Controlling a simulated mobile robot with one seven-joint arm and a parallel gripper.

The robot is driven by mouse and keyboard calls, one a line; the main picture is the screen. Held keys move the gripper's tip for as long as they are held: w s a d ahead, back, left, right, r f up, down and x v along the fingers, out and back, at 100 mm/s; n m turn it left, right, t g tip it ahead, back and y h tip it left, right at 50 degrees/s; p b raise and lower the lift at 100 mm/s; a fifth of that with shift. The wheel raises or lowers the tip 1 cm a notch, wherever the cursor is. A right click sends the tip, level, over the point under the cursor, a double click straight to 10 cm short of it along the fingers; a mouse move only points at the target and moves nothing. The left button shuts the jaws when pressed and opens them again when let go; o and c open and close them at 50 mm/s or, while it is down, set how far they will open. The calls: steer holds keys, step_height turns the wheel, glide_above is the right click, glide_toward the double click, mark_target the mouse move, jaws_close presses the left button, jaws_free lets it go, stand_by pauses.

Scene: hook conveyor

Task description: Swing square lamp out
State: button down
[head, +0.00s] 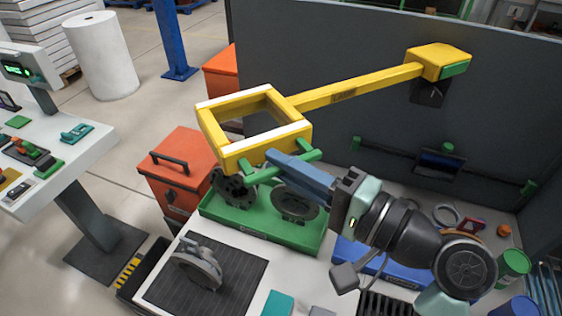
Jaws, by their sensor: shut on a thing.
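The square lamp (262,147) is a yellow square frame with pale strips on two sides. A yellow arm (345,92) joins it to a yellow block with a green side (440,62) at the top of the grey panel. The lamp hangs level above the green tray, towards the panel's left end. A green handle (262,174) sits under its front edge. My gripper (277,160) reaches in from the lower right and is shut on the green handle. Its fingers partly hide the handle, so the exact contact is hard to see.
Below the lamp, a green tray (215,213) holds dark round parts. A dark mat with a grey metal part (200,267) lies in front. An orange box (185,170) and a white control desk (85,150) stand left. A blue tray (375,268) lies under my arm.

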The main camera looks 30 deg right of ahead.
steer(key=c, duration=1.2)
jaws_free()
steer(key=shift+s+d+f, duration=0.15)
steer(key=o, duration=0.3)
steer(key=shift+s, duration=0.3)
steer(key=shift+w, duration=0.25)
steer(key=shift+s, duration=0.1)
steer(key=b+v, duration=0.2)
steer(key=v, duration=1.1)
steer(key=shift+b, duration=0.4)
